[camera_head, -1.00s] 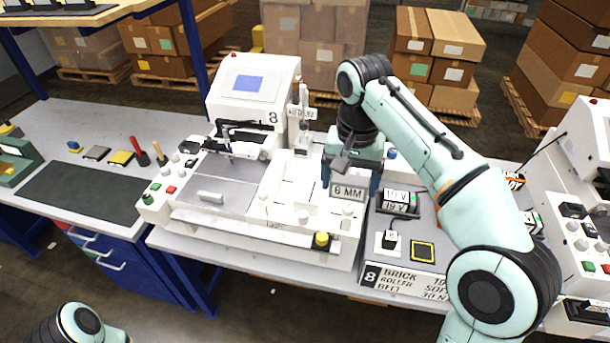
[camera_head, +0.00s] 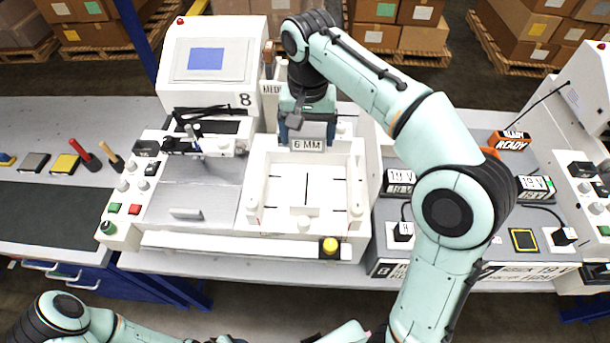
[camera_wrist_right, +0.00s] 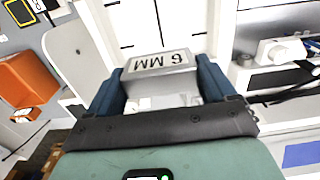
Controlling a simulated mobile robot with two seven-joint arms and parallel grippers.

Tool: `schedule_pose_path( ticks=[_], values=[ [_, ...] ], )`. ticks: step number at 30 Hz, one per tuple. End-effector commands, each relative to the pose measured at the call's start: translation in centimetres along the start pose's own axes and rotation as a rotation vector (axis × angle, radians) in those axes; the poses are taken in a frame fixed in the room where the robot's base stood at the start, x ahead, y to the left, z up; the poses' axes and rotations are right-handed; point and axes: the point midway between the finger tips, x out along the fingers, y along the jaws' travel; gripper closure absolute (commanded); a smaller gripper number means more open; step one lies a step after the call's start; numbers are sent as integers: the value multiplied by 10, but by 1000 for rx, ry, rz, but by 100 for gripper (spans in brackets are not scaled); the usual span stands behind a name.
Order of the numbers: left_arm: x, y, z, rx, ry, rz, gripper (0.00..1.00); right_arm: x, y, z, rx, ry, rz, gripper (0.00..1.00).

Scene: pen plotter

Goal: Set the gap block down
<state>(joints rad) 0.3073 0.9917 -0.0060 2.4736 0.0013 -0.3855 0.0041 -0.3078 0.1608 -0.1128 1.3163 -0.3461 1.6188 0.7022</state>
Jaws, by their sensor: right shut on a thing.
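The gap block, a grey block with a "6 MM" label (camera_head: 307,145), is between the blue fingers of my right gripper (camera_head: 307,132). The gripper points down at the back of the white-walled bay (camera_head: 300,190) on the plotter. In the right wrist view the block (camera_wrist_right: 160,64) sits between both fingers (camera_wrist_right: 165,88), label facing the bay's marked floor. I cannot tell whether the block's underside touches anything. Only part of my left arm shows along the bottom edge of the head view; its gripper is not seen.
The plotter's screen housing (camera_head: 211,65) and a pen carriage (camera_head: 210,145) stand left of the block. Right of the bay are a "19 V" unit (camera_head: 399,182) and an orange "READY" box (camera_head: 512,141). A yellow knob (camera_head: 330,245) sits at the front. The bay floor is clear.

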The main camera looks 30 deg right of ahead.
Motion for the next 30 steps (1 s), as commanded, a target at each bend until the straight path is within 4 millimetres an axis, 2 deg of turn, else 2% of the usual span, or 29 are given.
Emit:
schedule_pose_path(
  ticks=[1,3,9,16,24,30],
  values=[
    [10,-6,7,-3,-9,-3,43,20,2,2,0,-6,4,53],
    [16,-10,10,-5,-14,-5,43,39,1,2,0,-6,3,53],
    [28,-16,16,-8,-22,-8,43,81,1,1,0,-2,1,53],
    [31,-17,18,-9,-24,-8,43,101,0,0,0,0,0,53],
    [39,-21,21,-10,-29,-10,43,138,0,0,-1,-1,0,53],
    [39,-21,21,-10,-29,-10,43,139,-1,0,0,2,-2,53]
  ],
)
